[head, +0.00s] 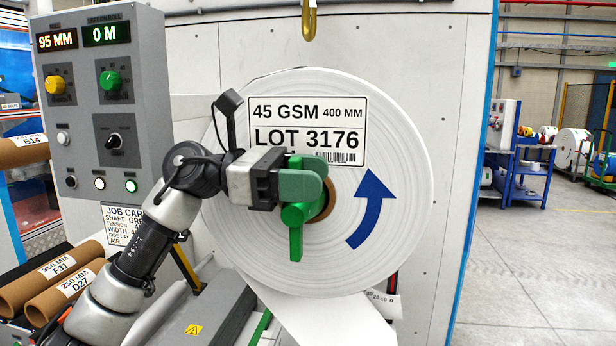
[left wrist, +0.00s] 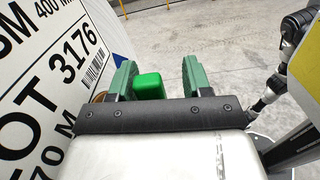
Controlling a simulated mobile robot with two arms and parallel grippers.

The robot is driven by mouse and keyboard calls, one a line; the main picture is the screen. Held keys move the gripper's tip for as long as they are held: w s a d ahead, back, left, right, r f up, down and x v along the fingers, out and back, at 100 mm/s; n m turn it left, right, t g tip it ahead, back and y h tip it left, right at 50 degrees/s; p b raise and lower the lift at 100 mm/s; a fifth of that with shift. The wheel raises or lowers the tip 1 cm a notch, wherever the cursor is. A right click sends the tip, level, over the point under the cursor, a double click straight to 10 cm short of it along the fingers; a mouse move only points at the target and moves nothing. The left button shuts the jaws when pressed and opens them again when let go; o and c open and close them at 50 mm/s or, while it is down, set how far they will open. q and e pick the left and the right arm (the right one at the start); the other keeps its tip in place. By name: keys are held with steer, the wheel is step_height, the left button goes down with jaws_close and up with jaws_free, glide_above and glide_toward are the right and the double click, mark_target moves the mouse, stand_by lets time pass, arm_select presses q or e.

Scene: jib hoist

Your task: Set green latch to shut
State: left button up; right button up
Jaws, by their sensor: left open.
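The green latch (head: 296,235) sits at the core of the big white roll, and its bar hangs straight down. Its hub shows just below and behind my left gripper (head: 303,180), which reaches in from the left at the roll's centre. In the left wrist view, a bright green block of the latch (left wrist: 148,86) stands between the two dark green fingers of my left gripper (left wrist: 157,75). The fingers are apart, with a clear gap on the right side of the block; the left finger is close to it. I cannot tell whether it touches. My right gripper does not show.
The white roll (head: 400,225) with its LOT 3176 label fills the middle. A grey control panel (head: 85,160) stands at the left, above cardboard tubes (head: 50,268). A yellow hook (head: 309,20) hangs above the roll. The floor at the right (head: 540,270) is clear.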

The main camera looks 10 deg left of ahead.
arm_select(q)
steer(key=a+b, duration=0.2)
steer(key=a, duration=0.9)
steer(key=shift+b, duration=0.3)
steer(key=shift+d, duration=0.1)
